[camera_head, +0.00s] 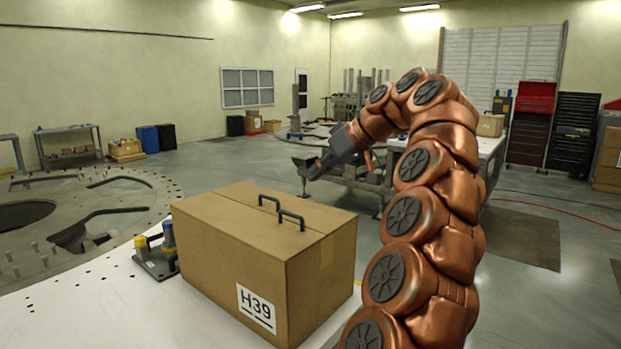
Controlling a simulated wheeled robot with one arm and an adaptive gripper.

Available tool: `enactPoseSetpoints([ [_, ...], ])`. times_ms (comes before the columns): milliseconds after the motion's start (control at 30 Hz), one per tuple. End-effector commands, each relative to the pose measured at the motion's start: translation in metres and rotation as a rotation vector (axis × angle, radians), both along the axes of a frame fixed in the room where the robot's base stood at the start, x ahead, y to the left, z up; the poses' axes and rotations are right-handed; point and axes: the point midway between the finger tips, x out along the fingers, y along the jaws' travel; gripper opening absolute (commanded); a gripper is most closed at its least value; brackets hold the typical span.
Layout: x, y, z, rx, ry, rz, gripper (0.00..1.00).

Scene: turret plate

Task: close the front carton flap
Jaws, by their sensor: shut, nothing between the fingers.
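The brown cardboard carton (232,248) stands upright on the white plate, with an "H39" label on its near side. Its top looks flat and closed, with two dark handles (283,211) side by side near the middle seam. No flap stands up in this view; the far faces of the carton are hidden. My gripper (314,175) is shut and empty, above and behind the carton's far right top edge, apart from it. My copper arm rises at the right and bends over toward it.
The white plate (120,305) has a small clamp-like fixture (158,252) with yellow and blue parts left of the carton. A round metal turret plate (125,207) lies at the left. A metal workbench (495,147) stands behind my arm. Open grey floor lies behind the carton.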

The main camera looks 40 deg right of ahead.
Motion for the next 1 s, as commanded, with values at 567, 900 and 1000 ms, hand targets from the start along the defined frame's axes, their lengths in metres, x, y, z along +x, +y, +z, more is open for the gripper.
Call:
enactPoseSetpoints([
  [567, -0.024, -0.011, 0.026, -0.002, 0.000, -0.001, 0.00],
  [900, -0.027, -0.011, 0.027, -0.001, 0.000, 0.001, 0.00],
  [1000, -0.025, -0.006, 0.026, 0.003, 0.007, 0.008, 0.00],
])
